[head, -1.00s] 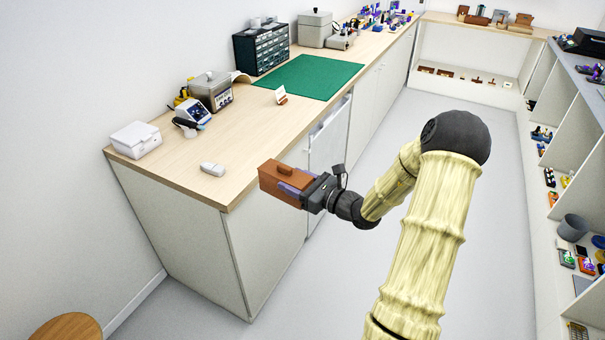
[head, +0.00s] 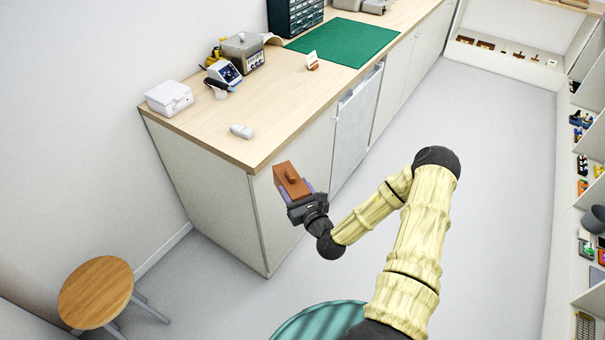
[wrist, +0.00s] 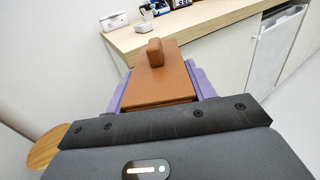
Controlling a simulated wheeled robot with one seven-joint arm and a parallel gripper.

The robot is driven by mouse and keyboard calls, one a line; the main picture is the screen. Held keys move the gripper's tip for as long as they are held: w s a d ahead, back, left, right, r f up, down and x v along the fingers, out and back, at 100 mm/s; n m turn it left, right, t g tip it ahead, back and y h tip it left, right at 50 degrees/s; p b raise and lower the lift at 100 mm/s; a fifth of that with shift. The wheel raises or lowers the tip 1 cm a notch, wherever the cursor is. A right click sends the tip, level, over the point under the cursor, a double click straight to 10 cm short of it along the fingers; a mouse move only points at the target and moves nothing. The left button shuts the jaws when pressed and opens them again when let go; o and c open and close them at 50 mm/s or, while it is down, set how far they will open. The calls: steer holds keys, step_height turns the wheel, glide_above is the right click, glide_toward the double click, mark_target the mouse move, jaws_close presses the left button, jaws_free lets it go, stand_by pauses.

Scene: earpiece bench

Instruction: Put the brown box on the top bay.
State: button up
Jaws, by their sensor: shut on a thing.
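The brown box (head: 291,180) has a small raised block on its lid and is held in my gripper (head: 299,196), off the bench's near corner and over the floor. In the wrist view the brown box (wrist: 161,80) sits between the purple fingers of my gripper (wrist: 162,90), which are shut on its sides. The box's underside is hidden. No bay that I can single out as the top bay shows; open shelving (head: 577,210) runs along the right edge of the head view, cut off by the frame.
The wooden bench (head: 270,118) carries a white case (head: 169,98), a grey device (head: 241,131), a soldering station (head: 224,74) and a green mat (head: 345,42). A round stool (head: 96,290) stands at lower left. A teal round object (head: 318,322) is at the bottom. The middle floor is clear.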

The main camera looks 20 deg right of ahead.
steer(key=s+a+f+m+h, duration=0.1)
steer(key=s+a+f+h, duration=0.1)
steer(key=a+f, duration=0.1)
steer(key=shift+s+f+m+h+p, duration=0.3)
steer(key=shift+f+p, duration=0.15)
steer(key=shift+f, duration=0.35)
